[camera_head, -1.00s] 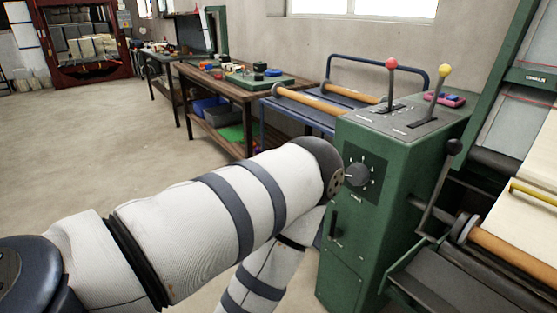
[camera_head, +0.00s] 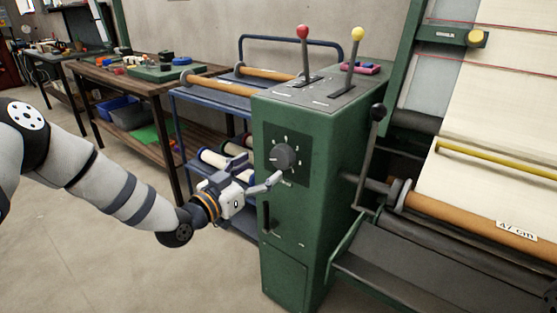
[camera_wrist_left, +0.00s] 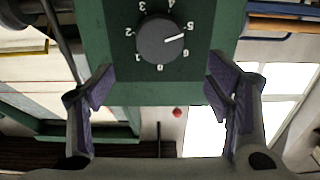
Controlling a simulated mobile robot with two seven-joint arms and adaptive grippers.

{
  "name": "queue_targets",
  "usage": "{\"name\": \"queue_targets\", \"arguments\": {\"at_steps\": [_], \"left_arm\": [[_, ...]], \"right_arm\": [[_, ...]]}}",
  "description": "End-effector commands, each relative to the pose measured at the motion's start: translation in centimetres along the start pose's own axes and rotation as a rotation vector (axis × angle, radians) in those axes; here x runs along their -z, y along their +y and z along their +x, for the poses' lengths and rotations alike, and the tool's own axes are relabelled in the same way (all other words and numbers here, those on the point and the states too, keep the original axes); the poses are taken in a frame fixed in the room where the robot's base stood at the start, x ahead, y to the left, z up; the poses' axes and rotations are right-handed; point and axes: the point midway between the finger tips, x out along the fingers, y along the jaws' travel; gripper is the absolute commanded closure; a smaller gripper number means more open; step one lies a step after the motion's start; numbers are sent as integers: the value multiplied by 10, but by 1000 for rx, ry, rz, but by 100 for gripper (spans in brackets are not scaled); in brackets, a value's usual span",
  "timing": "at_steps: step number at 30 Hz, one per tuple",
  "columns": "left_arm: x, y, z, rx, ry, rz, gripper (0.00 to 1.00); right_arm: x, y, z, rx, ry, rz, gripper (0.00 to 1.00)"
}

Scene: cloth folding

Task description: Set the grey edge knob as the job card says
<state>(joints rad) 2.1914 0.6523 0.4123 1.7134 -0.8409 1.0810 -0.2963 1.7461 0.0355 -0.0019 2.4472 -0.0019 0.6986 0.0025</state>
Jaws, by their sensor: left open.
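The dark grey round knob (camera_head: 282,157) sits on a black dial plate on the front of the green cabinet. In the left wrist view the dial appears upside down, and the knob (camera_wrist_left: 160,40) has a white pointer line between 5 and 6. My left gripper (camera_head: 257,171) is open and empty, just in front of the dial, with its lower finger near the plate's lower edge. In the wrist view its fingers (camera_wrist_left: 160,82) are spread wide on either side, with the knob beyond and above their tips. No job card is readable. My right gripper is out of view.
The green cabinet (camera_head: 300,220) carries a red-knobbed lever (camera_head: 303,34) and a yellow-knobbed lever (camera_head: 357,36) on top. A black-knobbed crank (camera_head: 377,115) stands at its right, beside a cloth roller with a cm tag (camera_head: 516,233). A blue rack (camera_head: 190,108) stands behind my gripper.

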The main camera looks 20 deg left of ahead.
Motion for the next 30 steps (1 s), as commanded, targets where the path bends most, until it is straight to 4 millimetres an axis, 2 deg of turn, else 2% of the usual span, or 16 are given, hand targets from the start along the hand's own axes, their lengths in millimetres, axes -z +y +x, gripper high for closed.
{"name": "queue_targets", "arguments": {"at_steps": [1,3,9,13,20,26,27,30], "left_arm": [[-7,1,13,-1,-6,0,27],[-7,1,31,-1,-6,-2,27],[-7,1,68,0,-8,-3,27],[-5,1,77,0,-8,-4,27],[-3,1,78,0,-6,-4,27],[-3,1,78,0,-7,-4,70],[-3,1,78,0,-7,-4,74],[-3,1,78,0,-7,-4,74]], "right_arm": [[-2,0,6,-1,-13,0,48],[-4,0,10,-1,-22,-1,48],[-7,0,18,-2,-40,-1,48],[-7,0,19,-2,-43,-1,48],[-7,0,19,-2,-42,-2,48],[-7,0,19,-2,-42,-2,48],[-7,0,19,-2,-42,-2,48],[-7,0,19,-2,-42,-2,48]]}}
